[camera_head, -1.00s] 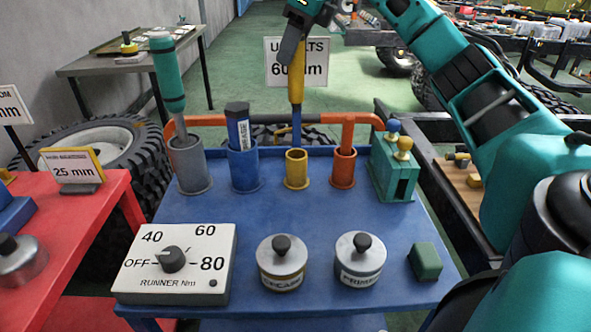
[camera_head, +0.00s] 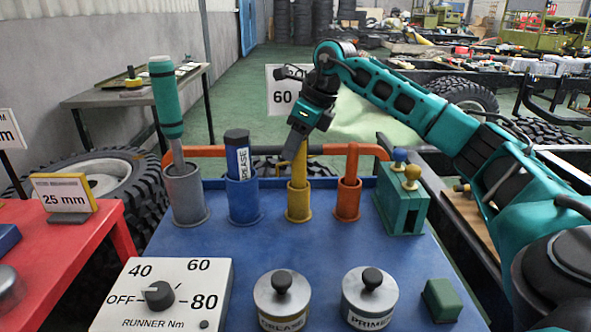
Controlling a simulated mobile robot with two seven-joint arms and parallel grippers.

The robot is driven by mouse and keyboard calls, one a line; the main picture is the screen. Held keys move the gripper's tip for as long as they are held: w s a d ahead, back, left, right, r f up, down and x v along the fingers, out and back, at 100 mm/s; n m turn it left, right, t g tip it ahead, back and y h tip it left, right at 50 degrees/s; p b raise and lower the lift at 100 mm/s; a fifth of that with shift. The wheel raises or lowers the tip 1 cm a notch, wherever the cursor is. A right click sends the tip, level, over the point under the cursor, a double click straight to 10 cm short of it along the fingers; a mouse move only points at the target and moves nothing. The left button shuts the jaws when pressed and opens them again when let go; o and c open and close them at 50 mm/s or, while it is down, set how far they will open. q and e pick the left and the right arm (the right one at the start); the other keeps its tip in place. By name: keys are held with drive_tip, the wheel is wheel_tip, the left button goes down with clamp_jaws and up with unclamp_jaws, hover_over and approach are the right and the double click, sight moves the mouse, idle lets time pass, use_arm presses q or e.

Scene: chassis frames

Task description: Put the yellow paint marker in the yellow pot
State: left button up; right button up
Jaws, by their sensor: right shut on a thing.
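The yellow paint marker (camera_head: 300,169) stands roughly upright with its lower part inside the yellow pot (camera_head: 298,205). The pot is in the middle of the row at the back of the blue tabletop. My right gripper (camera_head: 294,148) comes down from the upper right and is shut on the marker's top end, just above the pot. The marker's lower end is hidden in the pot. My left gripper is not in view.
A grey pot (camera_head: 185,197) with a teal-handled tool and a blue pot (camera_head: 242,202) with a grease tube stand left. An orange pot (camera_head: 347,203) stands close right, then a green block holder (camera_head: 404,211). Grease (camera_head: 282,297) and primer (camera_head: 369,297) tins and a dial box (camera_head: 165,295) sit in front.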

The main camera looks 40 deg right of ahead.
sight(295, 162)
drive_tip(key=shift+f+b, duration=0.5)
drive_tip(key=shift+f, duration=1.75)
drive_tip(key=shift+f, duration=0.2)
drive_tip(key=o, duration=1)
drive_tip(key=shift+o, duration=0.2)
drive_tip(key=shift+r, duration=0.1)
drive_tip(key=shift+r, duration=0.2)
drive_tip(key=p+v, duration=0.2)
drive_tip(key=v, duration=0.9)
drive_tip(key=shift+s+d+r, duration=0.15)
drive_tip(key=shift+s+r, duration=0.05)
drive_tip(key=shift+r, duration=0.15)
